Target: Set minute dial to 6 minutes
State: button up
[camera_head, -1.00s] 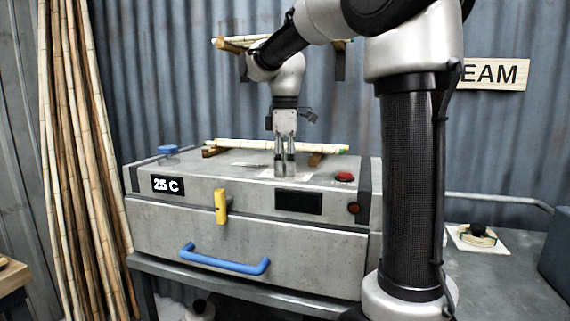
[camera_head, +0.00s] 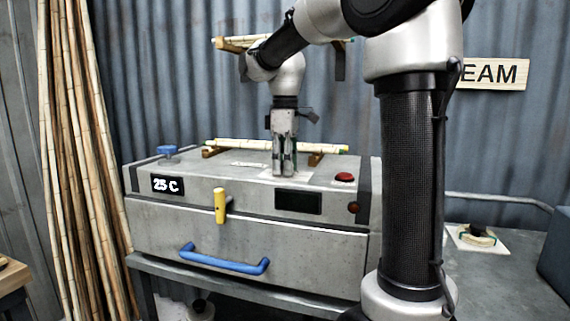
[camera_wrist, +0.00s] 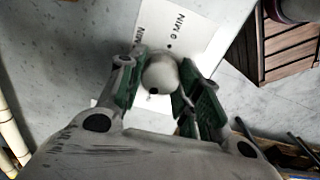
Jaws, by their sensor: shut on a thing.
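The minute dial shows in the wrist view as a round grey knob (camera_wrist: 160,74) on a white plate (camera_wrist: 205,32) printed with "MIN" marks; one mark appears to read "0 MIN". A small dark dot is on the knob's near side. My gripper (camera_wrist: 160,88) is shut on the knob, one green-padded finger on each side. In the head view my gripper (camera_head: 283,172) points straight down onto the top of the grey steam box (camera_head: 300,245). Its fingers hide the dial there, and I cannot read the dial's setting.
The second display (camera_head: 298,202) is dark. A bamboo pole (camera_head: 240,145) lies behind my gripper.

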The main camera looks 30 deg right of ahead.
jog(key=m, duration=0.5)
jog(key=shift+m, duration=0.3)
jog(key=m, duration=0.5)
jog(key=shift+d, duration=0.1)
jog(key=m, duration=0.5)
jog(key=shift+m, duration=0.4)
jog(key=m, duration=0.4)
jog(key=shift+m, duration=0.4)
jog(key=o, duration=1)
jog(key=shift+o, duration=0.2)
jog(key=shift+r, duration=0.15)
